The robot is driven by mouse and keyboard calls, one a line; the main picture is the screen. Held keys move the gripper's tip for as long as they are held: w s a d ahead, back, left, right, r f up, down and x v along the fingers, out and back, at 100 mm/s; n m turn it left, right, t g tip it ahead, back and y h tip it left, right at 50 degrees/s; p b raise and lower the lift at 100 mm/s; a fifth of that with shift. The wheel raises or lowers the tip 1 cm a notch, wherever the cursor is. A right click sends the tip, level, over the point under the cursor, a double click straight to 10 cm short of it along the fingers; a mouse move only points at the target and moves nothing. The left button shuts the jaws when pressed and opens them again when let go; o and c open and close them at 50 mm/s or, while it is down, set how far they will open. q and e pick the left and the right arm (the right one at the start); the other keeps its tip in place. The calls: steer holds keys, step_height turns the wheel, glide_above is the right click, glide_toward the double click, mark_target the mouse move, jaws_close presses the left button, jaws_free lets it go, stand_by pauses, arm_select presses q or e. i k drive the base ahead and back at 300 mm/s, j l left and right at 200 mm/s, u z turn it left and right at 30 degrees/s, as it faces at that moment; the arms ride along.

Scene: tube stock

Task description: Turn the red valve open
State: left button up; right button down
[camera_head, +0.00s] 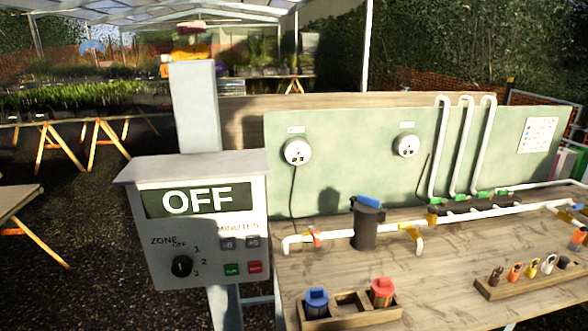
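A small red-orange valve (315,238) sits on the white pipe (340,238) at the left end of the wooden bench, left of a dark filter canister (366,228) with a blue top. Its handle looks upright across the pipe, but it is too small to be sure. A yellow valve (411,231) is on the same pipe, right of the canister. Neither of my grippers is in view.
A grey control box (210,270) reading OFF stands at the front left. A wooden tray (352,320) holds blue-topped and red-topped cylinders. A rack (530,284) with several coloured pieces is at the right. The bench (440,270) is clear between them.

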mark_target(314, 233)
steer(key=l+z, duration=0.1)
steer(key=l, duration=0.35)
steer(key=i+l, duration=0.1)
steer(key=l, duration=0.35)
steer(key=i+l+z, duration=0.15)
steer(key=l, duration=0.3)
steer(key=k, duration=0.05)
